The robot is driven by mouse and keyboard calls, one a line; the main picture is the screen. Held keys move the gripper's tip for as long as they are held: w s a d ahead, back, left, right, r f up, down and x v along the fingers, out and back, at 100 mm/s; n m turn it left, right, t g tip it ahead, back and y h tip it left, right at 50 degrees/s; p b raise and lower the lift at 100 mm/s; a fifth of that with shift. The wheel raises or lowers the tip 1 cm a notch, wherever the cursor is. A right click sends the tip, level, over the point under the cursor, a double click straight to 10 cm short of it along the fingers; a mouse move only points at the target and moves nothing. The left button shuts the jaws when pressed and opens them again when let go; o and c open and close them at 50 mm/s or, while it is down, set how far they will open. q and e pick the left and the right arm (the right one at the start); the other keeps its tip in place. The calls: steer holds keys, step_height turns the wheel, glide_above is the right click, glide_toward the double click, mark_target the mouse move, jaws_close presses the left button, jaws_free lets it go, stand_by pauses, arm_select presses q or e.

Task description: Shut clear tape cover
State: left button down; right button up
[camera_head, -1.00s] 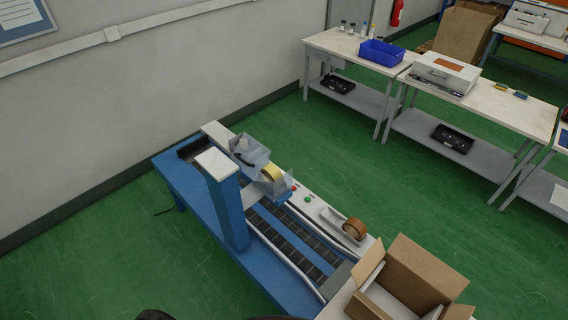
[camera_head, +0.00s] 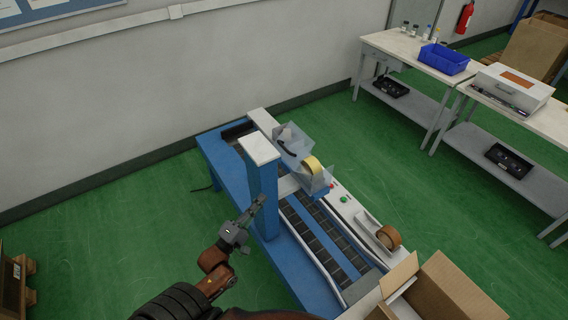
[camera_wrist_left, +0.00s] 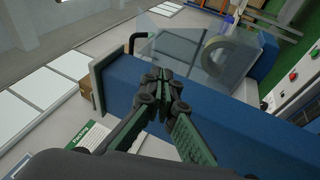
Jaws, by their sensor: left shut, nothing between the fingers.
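The clear tape cover (camera_head: 293,139), with a black handle, stands tilted open on top of the blue taping machine (camera_head: 263,205). The yellow tape roll (camera_head: 313,164) sits uncovered to its right, between clear side panels. In the left wrist view the see-through cover (camera_wrist_left: 185,48) is beyond the fingers, with its black handle (camera_wrist_left: 137,41) to their upper left. My left gripper (camera_head: 257,204) is shut and empty, beside the machine's blue column and apart from the handle in the head view. In the wrist view its fingertips (camera_wrist_left: 161,76) overlap the blue column top. My right gripper is out of view.
The machine's column with its white top (camera_head: 258,149) rises between my left gripper and the cover. Green floor lies free left of the machine.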

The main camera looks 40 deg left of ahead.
arm_select(q)
steer(key=t, duration=0.1)
glide_toward(298, 147)
steer(key=shift+w+a+r+n+p, duration=0.1)
steer(key=shift+w+r+n+p, duration=0.1)
steer(key=shift+w+r+p, duration=0.3)
steer(key=shift+w+a+r+n+p, duration=0.1)
steer(key=shift+w+r+n+p, duration=0.15)
steer(key=shift+r+p, duration=0.4)
steer(key=shift+w+d+r, duration=0.1)
steer(key=shift+r, duration=0.05)
